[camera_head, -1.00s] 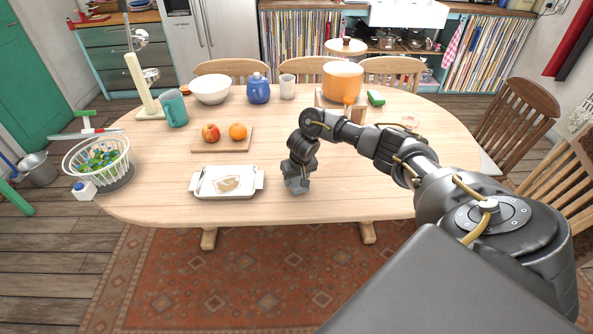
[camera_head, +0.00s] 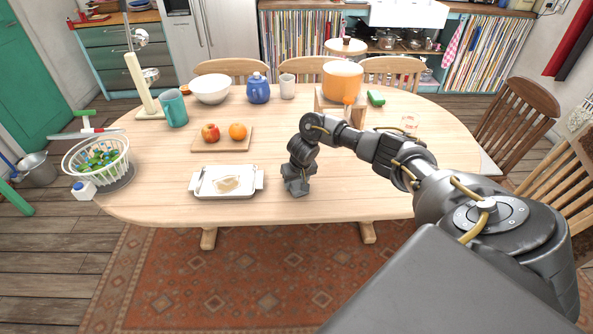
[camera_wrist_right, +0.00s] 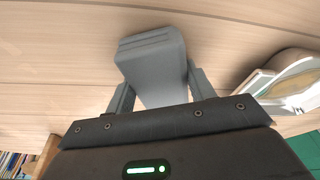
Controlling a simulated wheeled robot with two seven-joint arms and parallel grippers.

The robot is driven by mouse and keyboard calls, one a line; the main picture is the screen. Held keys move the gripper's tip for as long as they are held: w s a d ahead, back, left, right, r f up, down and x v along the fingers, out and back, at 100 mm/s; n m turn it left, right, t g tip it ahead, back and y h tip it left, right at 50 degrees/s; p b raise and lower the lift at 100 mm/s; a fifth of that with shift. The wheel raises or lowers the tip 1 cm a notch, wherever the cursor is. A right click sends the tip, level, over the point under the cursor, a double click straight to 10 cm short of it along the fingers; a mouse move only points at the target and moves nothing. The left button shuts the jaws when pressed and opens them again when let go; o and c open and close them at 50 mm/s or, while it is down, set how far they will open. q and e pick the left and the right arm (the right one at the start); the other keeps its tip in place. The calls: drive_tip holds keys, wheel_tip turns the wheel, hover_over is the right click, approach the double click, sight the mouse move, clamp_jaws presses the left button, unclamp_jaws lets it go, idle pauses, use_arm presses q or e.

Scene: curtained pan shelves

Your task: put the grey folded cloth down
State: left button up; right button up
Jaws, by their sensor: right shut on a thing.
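The grey folded cloth (camera_wrist_right: 152,62) is between the two fingers of my right gripper (camera_wrist_right: 155,90) in the right wrist view. The gripper is shut on it, with the cloth's far end sticking out past the fingertips over the wooden table. In the head view my right gripper (camera_head: 296,188) is low over the front of the table (camera_head: 340,205), right of the white tray. The cloth is hard to make out there, and I cannot tell whether it touches the table. My left gripper is not in view.
A white tray (camera_head: 208,193) lies just left of my right gripper. A board (camera_head: 205,147) with an apple (camera_head: 210,132) and an orange (camera_head: 237,131) is behind it. An orange pot (camera_head: 342,82) stands at the back. The table's right front is clear.

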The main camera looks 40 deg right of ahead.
drive_tip(key=shift+f, duration=0.25)
idle(0.4)
drive_tip(key=o, duration=1.4)
drive_tip(key=shift+a, duration=0.1)
drive_tip(key=shift+c, duration=0.2)
drive_tip(key=shift+s, duration=0.15)
drive_tip(key=p+v, duration=0.1)
drive_tip(key=v, duration=0.3)
drive_tip(key=p+v, duration=0.1)
drive_tip(key=v, duration=0.4)
drive_tip(key=shift+r+p, duration=0.35)
drive_tip(key=shift+r, duration=0.05)
drive_tip(key=shift+s+r+p, duration=0.1)
drive_tip(key=shift+r+p, duration=0.25)
drive_tip(key=shift+r, duration=0.2)
drive_tip(key=shift+a, duration=0.1)
